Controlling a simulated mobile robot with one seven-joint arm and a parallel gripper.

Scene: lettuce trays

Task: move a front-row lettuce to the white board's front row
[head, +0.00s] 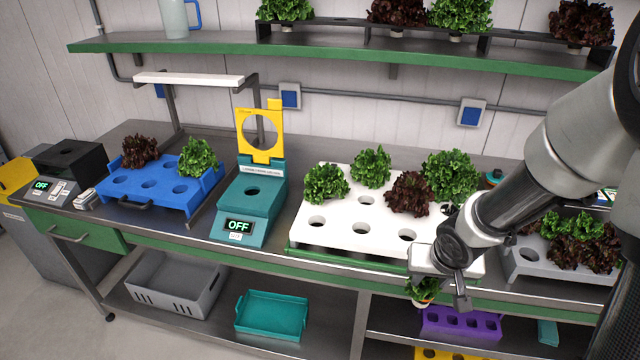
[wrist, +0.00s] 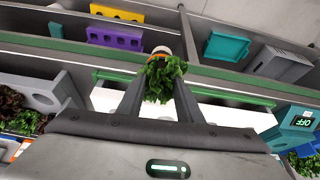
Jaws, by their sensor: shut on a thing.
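My gripper (head: 436,284) is shut on a green lettuce (head: 423,290), which hangs in front of the white board's right front edge, low against the bench edge. The wrist view shows the held lettuce (wrist: 163,80) between both fingers, with a pale cup at its far end. The white board (head: 340,237) lies on the bench. Green and dark red lettuces stand in its rear part. Its visible front holes are empty; its right front part is hidden behind my gripper. A grey tray (head: 524,270) at the right holds several green and dark red lettuces.
Left of the board stands a teal scale (head: 243,212) with a raised yellow ring (head: 262,133). Farther left is a blue tray (head: 147,205) with two lettuces. A purple holder (head: 460,326) and a teal tray (head: 270,316) sit on the lower shelf. The green shelf (head: 340,53) runs above.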

